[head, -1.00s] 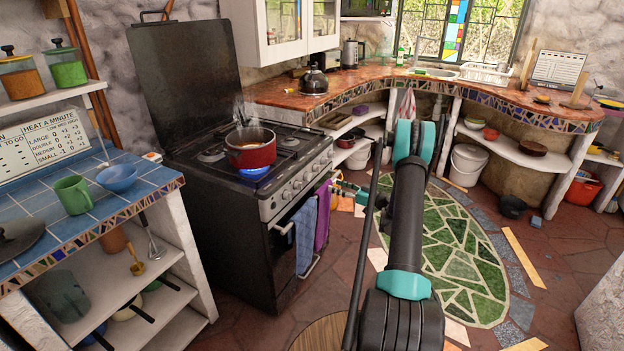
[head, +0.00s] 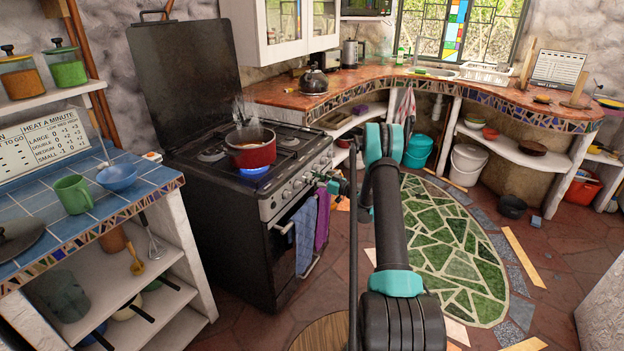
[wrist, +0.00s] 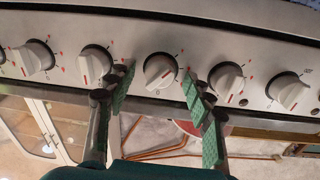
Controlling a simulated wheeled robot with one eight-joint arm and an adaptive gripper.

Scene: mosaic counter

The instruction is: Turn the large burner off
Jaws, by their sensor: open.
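The black stove (head: 235,235) has a row of knobs along its light front panel. A blue flame (head: 253,171) burns under a red pot (head: 252,153), and steam rises from the pot. My gripper (head: 332,180) is at the right part of the panel. In the wrist view my gripper (wrist: 157,86) is open, with its green-padded fingers on either side of a white knob (wrist: 160,70). I cannot tell whether they touch it. More white knobs, such as one at the left (wrist: 96,64) and one at the right (wrist: 226,78), flank the fingers. Which knob serves the large burner cannot be read.
Blue and purple towels (head: 304,238) hang on the oven handle below the panel. A blue-tiled counter (head: 150,178) with a green mug and blue bowl stands at the left. The curved mosaic counter (head: 400,85) is behind. Open floor lies right of the stove.

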